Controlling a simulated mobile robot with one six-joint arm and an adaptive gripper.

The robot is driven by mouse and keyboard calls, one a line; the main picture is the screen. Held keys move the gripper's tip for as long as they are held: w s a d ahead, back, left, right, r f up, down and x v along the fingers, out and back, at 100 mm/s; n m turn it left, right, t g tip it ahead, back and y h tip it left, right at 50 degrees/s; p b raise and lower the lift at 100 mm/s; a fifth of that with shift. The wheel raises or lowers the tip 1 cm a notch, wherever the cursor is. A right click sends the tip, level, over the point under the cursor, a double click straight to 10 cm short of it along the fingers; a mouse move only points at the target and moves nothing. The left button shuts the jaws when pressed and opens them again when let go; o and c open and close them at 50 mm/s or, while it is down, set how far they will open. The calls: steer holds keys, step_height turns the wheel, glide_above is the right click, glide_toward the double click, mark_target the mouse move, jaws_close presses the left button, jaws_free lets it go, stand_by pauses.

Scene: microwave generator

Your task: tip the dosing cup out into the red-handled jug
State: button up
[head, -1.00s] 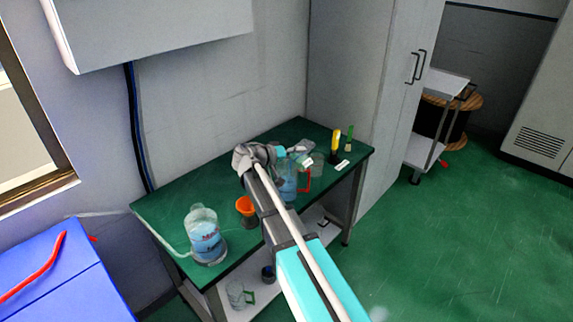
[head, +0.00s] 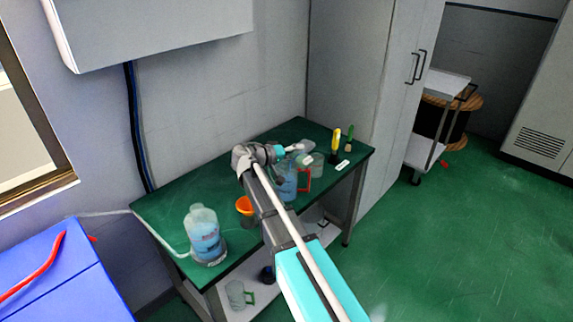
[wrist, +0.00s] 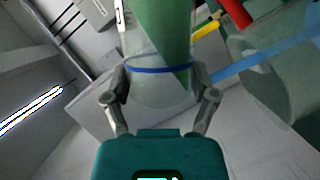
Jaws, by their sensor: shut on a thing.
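My gripper (wrist: 160,92) is shut on the dosing cup (wrist: 158,60), a clear cup with a blue ring, between its two fingers in the wrist view. In the head view my gripper (head: 289,150) is above the table's right part, and the cup is too small there to read its contents. The red-handled jug (head: 288,187) stands on the table just below my gripper, clear with blue liquid, its red handle (head: 305,180) to the right. My arm partly hides the jug's left side. In the wrist view a large translucent shape at right is probably the jug.
The green table (head: 165,207) also holds a big bottle of blue liquid (head: 206,240), an orange funnel (head: 244,205), a clear beaker (head: 317,166) and a yellow-handled tool (head: 336,138). A green-handled jug (head: 238,294) is on the lower shelf.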

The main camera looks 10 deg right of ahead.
steer(key=shift+w+a+r+n+h+b, duration=0.1)
steer(key=shift+n+h+b, duration=0.15)
steer(key=shift+n, duration=0.25)
steer(key=shift+w+a+r+n+h+b, duration=0.15)
steer(key=shift+n+b, duration=0.1)
steer(key=shift+n, duration=0.25)
stand_by(0.9)
steer(key=shift+w+a+n+h+b, duration=0.3)
steer(key=shift+w+a+n+b, duration=0.1)
steer(key=shift+w+n, duration=0.25)
stand_by(0.7)
steer(key=shift+w+r+n+h+b, duration=0.15)
steer(key=shift+n+h+b, duration=0.4)
steer(key=shift+n, duration=0.5)
stand_by(0.8)
steer(key=shift+s+d+m+y+p, duration=0.1)
steer(key=shift+s+m+y+p, duration=0.1)
steer(key=shift+m+y+p, duration=0.25)
steer(key=shift+s+d+m+y+p, duration=0.1)
steer(key=shift+s+m+p, duration=0.2)
steer(key=shift+m, duration=0.35)
steer(key=shift+s+d+m+g, duration=0.2)
steer(key=shift+s+m+g, duration=0.05)
steer(key=shift+m+g, duration=0.05)
steer(key=shift+f, duration=0.2)
